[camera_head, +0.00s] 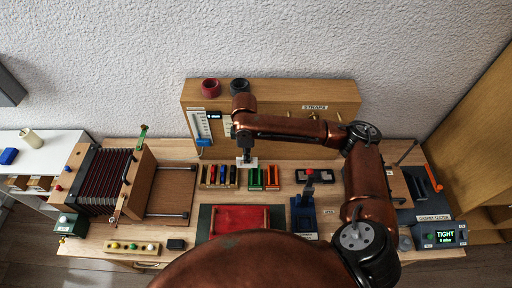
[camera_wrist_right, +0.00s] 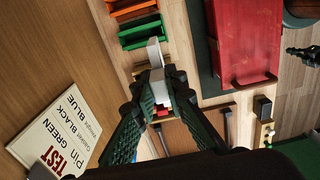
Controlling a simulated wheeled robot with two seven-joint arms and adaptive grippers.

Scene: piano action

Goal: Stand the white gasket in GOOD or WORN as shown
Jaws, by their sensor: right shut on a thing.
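My right gripper (camera_head: 246,156) is above the bench at the back, left of the green and orange holders. It is shut on the white gasket (camera_wrist_right: 155,52), which juts out between the fingertips (camera_wrist_right: 160,92) in the right wrist view. In the head view a bit of the gasket (camera_head: 251,163) shows under the gripper. The green holder (camera_head: 255,178) and the orange holder (camera_head: 272,178) stand side by side and look empty; they also show in the wrist view, green (camera_wrist_right: 140,30) and orange (camera_wrist_right: 128,8). I cannot read their labels. The tester display (camera_head: 445,236) reads TIGHT, 0 mbar. My left gripper is out of view.
A wooden rack (camera_head: 219,177) with coloured pieces is just left of the green holder. A red tray (camera_head: 240,219) and a blue device (camera_head: 303,213) are in front. An accordion-like bellows (camera_head: 104,180) is at left. A TEST card (camera_wrist_right: 45,140) stands near the gripper.

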